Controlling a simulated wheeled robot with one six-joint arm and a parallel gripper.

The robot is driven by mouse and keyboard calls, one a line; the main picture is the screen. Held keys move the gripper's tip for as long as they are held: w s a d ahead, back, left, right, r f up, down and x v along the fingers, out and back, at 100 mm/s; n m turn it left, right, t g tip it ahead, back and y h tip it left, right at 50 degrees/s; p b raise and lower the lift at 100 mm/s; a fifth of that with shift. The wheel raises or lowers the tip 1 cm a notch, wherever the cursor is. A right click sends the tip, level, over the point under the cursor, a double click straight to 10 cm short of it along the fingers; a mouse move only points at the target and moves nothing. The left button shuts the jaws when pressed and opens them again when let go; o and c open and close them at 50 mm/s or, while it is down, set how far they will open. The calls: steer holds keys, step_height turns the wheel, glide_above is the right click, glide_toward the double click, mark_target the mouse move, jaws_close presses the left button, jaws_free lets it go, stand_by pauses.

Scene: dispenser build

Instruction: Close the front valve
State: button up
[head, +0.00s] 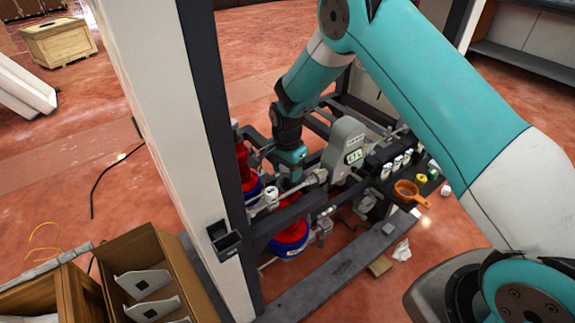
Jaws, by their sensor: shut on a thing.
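My gripper (288,178) is at the end of the teal arm and reaches down into the dark metal frame of the dispenser. Its jaws are shut at the front valve (311,183), a light grey fitting on the pipe between the red-and-blue vessels and the grey metering unit. The fingertips are small and partly hidden, so the exact grip and the angle of the handle cannot be made out.
A grey metering unit (344,148) with a small display stands right of my gripper. Red-and-blue vessels (290,238) sit below and left. A white post (165,130) and dark upright (212,110) stand close on the left.

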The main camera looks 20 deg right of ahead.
steer(key=shift+m, duration=1.8)
steer(key=shift+m+p, duration=0.35)
steer(key=shift+m, duration=1.35)
steer(key=m, duration=0.2)
steer(key=shift+m, duration=0.3)
steer(key=shift+w+m, duration=0.1)
steer(key=shift+m, duration=0.3)
steer(key=shift+p, duration=0.3)
